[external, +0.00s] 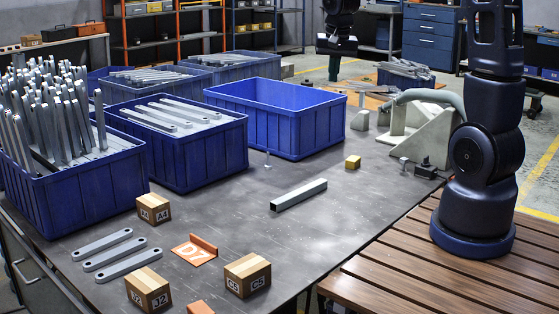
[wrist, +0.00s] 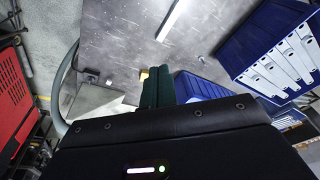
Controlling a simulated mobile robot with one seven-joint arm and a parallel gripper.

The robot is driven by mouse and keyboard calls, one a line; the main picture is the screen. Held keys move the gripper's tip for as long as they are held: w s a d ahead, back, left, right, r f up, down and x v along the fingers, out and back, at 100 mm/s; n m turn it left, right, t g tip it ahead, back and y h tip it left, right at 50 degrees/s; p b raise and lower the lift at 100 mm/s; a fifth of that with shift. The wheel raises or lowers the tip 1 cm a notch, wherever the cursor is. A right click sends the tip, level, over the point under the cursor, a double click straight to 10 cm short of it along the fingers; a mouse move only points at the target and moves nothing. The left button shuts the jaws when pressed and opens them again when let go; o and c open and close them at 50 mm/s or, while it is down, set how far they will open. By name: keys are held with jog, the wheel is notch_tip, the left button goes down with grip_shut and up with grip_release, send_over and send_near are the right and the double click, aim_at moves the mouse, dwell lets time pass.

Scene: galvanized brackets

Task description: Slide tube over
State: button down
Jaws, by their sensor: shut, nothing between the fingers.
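A square grey metal tube (external: 299,195) lies flat on the dark table, near its middle, with one open end facing the front left. It also shows in the wrist view (wrist: 172,19) at the top edge, partly cut off. My gripper (external: 334,70) is high above the far side of the table, behind the empty blue crate and well away from the tube. In the wrist view its green fingers (wrist: 160,72) are together with nothing between them.
An empty blue crate (external: 254,120) stands behind the tube. A grey fixture (external: 418,135) stands at right.

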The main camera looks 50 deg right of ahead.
aim_at(285, 198)
jog(key=w+d+f+m+g, duration=0.1)
jog(key=w+d+f+m, duration=0.1)
jog(key=w+d+f, duration=0.35)
jog(key=w+d+f+m, duration=0.2)
jog(key=d+f, duration=0.1)
jog(key=f, duration=0.5)
jog(key=w+d+f+m, duration=0.1)
jog(key=d+f, duration=0.1)
jog(key=f, duration=0.6)
jog(key=w+d+f+m, duration=0.1)
jog(key=d+f+m, duration=0.1)
jog(key=f, duration=0.6)
jog(key=d+f+m+y, duration=0.1)
jog(key=d+f, duration=0.2)
jog(key=f, duration=0.6)
jog(key=shift+w+d+f+g, duration=0.1)
jog(key=shift+w+d+g, duration=0.1)
jog(key=shift+w+g, duration=0.2)
jog(key=a, duration=0.2)
jog(key=shift+a+r, duration=0.2)
jog(key=shift+a, duration=0.75)
jog(key=a, duration=2)
jog(key=shift+a, duration=0.2)
